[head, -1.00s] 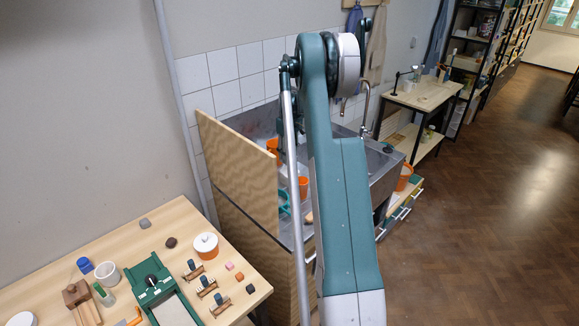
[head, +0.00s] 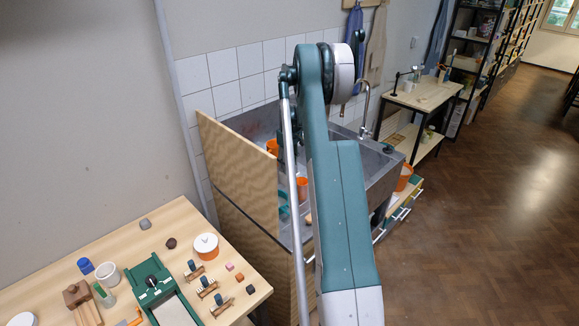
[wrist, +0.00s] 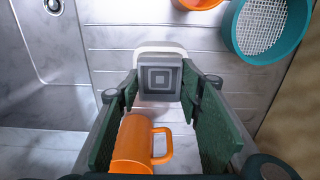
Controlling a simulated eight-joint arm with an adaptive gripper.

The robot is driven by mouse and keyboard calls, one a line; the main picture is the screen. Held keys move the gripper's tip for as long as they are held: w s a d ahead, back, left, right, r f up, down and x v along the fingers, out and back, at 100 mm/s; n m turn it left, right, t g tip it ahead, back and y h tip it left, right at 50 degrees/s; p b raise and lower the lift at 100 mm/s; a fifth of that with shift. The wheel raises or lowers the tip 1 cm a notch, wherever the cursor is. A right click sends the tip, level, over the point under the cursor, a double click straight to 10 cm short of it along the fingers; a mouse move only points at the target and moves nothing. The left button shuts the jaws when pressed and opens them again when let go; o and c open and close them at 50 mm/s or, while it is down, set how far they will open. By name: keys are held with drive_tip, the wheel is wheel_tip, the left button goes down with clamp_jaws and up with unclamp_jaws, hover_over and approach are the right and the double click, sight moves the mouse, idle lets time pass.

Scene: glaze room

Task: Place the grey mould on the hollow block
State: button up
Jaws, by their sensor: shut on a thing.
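In the wrist view my gripper (wrist: 160,84) has its two dark green fingers closed on the sides of the grey mould (wrist: 160,78), a square piece with nested squares on its face. A pale rounded rim (wrist: 160,47) shows just beyond the mould. I cannot tell whether this is the hollow block, or whether it touches the mould. Most of it is hidden by the mould. In the head view my arm hides the mould and most of the gripper.
An orange mug (wrist: 132,145) shows between the fingers, nearer the palm. A teal sieve (wrist: 266,28) lies at the upper right of the wrist view, beside another orange thing (wrist: 200,2). The sink basin (wrist: 48,60) is at left. A wooden panel (head: 238,160) borders the metal sink.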

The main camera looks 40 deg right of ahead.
drive_tip(key=shift+f, duration=0.25)
drive_tip(key=o, duration=0.9)
drive_tip(key=shift+r, duration=0.2)
wheel_tip(320, 180, up, 12)
idle(0.4)
idle(0.5)
